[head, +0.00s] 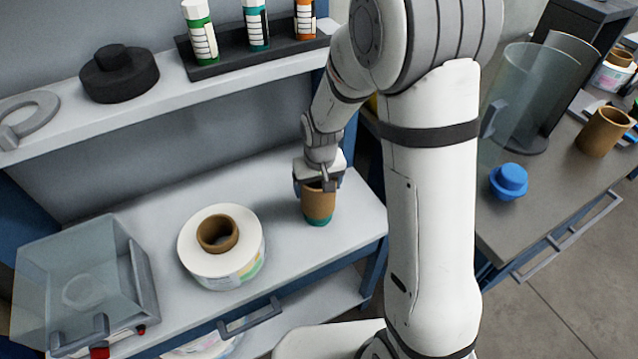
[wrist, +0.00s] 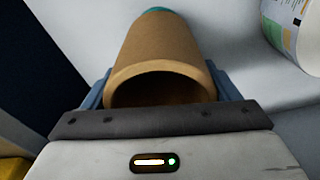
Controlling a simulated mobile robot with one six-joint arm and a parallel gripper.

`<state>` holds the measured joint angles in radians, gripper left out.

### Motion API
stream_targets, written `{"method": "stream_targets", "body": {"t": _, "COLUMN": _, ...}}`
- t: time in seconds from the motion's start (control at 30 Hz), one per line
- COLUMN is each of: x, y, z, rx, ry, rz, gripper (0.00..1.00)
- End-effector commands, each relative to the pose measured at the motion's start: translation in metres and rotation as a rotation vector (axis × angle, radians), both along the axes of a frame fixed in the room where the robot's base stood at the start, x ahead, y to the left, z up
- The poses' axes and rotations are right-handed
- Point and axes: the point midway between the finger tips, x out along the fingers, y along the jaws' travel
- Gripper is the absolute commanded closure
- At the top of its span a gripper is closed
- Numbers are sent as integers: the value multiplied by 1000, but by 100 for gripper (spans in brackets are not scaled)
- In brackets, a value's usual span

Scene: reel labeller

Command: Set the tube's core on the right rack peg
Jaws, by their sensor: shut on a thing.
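A brown cardboard core (head: 318,203) with a teal lower end stands upright over the white shelf surface, towards its right end. My gripper (head: 318,184) is above it and shut on its upper part. In the wrist view the core (wrist: 160,50) sits between the two fingers, its open hollow end towards the camera and the teal at its far end. I cannot tell whether the teal is part of the core or a thing under it, or whether the core touches the shelf. I cannot make out which thing is the right rack peg.
A white label roll (head: 195,262) lies left of the core. A clear bin (head: 145,275) is further left. Several capped tubes stand in a dark tray (head: 205,70) on the upper ledge. On the right bench are a blue knob (head: 509,180), a clear cylinder (head: 518,95) and another brown core (head: 604,130).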

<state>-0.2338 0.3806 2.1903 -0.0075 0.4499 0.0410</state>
Motion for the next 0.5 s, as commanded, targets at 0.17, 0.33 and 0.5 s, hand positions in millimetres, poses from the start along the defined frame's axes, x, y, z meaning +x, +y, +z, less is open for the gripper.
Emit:
{"method": "stream_targets", "body": {"t": 0.17, "x": 0, "y": 0, "z": -9, "rx": 0, "ry": 0, "rz": 0, "gripper": 42}}
{"method": "stream_targets", "body": {"t": 0.33, "x": 0, "y": 0, "z": -16, "rx": 0, "ry": -1, "rz": 1, "gripper": 42}}
{"method": "stream_targets", "body": {"t": 0.5, "x": 0, "y": 0, "z": -23, "rx": 0, "ry": -1, "rz": 1, "gripper": 42}}
